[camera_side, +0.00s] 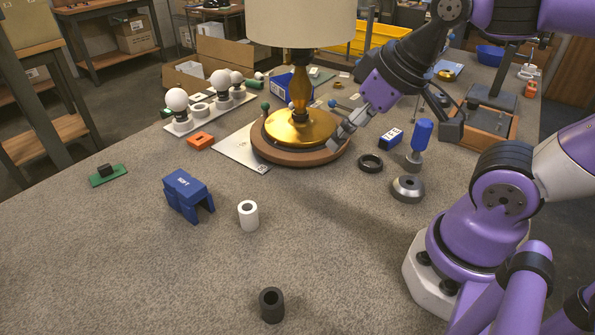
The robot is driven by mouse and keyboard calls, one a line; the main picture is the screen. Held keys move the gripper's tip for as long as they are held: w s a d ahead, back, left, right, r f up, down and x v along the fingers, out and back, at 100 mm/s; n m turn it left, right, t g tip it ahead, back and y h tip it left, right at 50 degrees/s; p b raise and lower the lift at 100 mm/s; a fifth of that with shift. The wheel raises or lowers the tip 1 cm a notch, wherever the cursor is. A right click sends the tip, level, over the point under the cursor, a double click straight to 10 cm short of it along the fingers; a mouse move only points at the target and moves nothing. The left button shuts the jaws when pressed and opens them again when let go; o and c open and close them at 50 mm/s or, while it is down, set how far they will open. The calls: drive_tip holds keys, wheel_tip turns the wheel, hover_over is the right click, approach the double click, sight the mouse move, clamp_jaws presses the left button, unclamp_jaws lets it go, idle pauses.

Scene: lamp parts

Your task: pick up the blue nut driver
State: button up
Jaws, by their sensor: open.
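The blue nut driver (421,135) stands upright on the table right of the lamp, its thick blue handle on top and a grey lower part below. My gripper (341,139) is to the left of the nut driver and apart from it, pointing down and left at the lamp's wooden base rim. It is open, with nothing seen between its fingers. From this view I cannot tell whether its fingertips touch the lamp base.
The lamp (303,130) has a brass body and a wooden base. Near the nut driver are a small blue block (390,140), a black ring (370,163) and a grey metal collar (408,188). A wooden fixture (484,124) stands at right. The table's front middle is mostly clear.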

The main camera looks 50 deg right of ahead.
idle(0.4)
drive_tip(key=m+g+h, duration=1.2)
drive_tip(key=m, duration=1.1)
approach(414, 142)
drive_tip(key=d, duration=0.2)
drive_tip(key=x, duration=1)
drive_tip(key=shift+s+a+f, duration=0.15)
drive_tip(key=shift+s+f, duration=0.15)
drive_tip(key=shift+s, duration=0.15)
clamp_jaws()
